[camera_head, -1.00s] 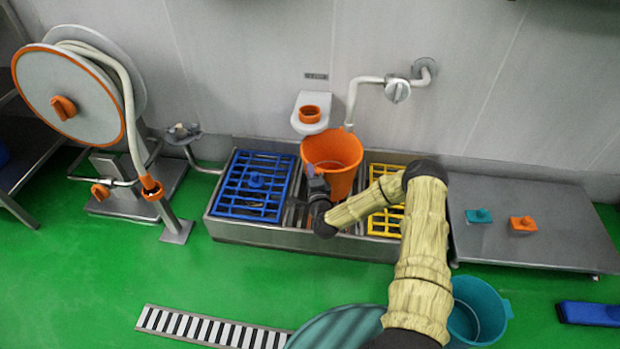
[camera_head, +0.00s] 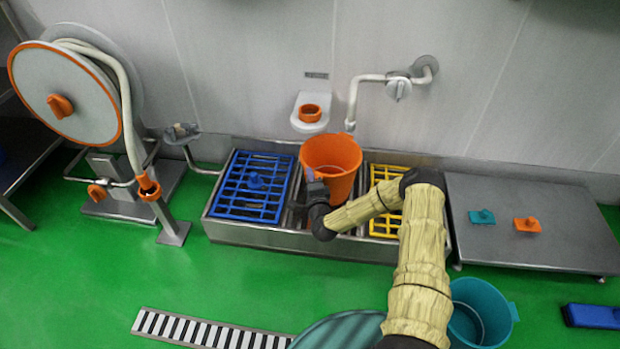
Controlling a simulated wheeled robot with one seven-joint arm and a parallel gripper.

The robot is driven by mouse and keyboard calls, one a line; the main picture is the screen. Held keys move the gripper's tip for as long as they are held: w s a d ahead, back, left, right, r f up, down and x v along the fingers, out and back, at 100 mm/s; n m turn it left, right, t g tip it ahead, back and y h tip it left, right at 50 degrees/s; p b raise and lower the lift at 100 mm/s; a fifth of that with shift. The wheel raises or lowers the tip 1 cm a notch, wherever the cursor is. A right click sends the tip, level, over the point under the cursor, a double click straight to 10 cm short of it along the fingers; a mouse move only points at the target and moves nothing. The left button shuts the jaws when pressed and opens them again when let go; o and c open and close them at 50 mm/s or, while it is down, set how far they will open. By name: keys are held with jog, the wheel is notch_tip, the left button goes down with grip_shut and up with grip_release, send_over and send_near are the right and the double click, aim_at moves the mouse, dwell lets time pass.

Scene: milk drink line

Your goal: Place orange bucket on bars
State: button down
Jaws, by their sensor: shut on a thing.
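The orange bucket (camera_head: 334,158) is upright over the middle section of the metal trough, between the blue grid and the yellow grid. My gripper (camera_head: 314,180) is shut on the bucket at its near left side. The fingertips are small and partly hidden. Metal bars (camera_head: 299,215) show in the middle section beside and below the bucket. I cannot tell whether the bucket's bottom touches the bars, as my wrist and arm hide its lower part.
The blue grid (camera_head: 236,207) lies left and the yellow grid (camera_head: 384,227) right in the trough (camera_head: 270,236). A tap (camera_head: 372,80) reaches over the back. A low metal table (camera_head: 545,245) stands right. A teal bucket (camera_head: 497,302) is on the floor near my arm.

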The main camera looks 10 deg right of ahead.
jog(key=c, duration=1.5)
grip_release()
jog(key=shift+f, duration=0.1)
jog(key=shift+s, duration=0.2)
jog(key=s+p, duration=0.2)
jog(key=s, duration=0.4)
jog(key=s+p, duration=0.2)
jog(key=s, duration=0.3)
jog(key=shift+s+d, duration=0.2)
jog(key=shift+s, duration=0.15)
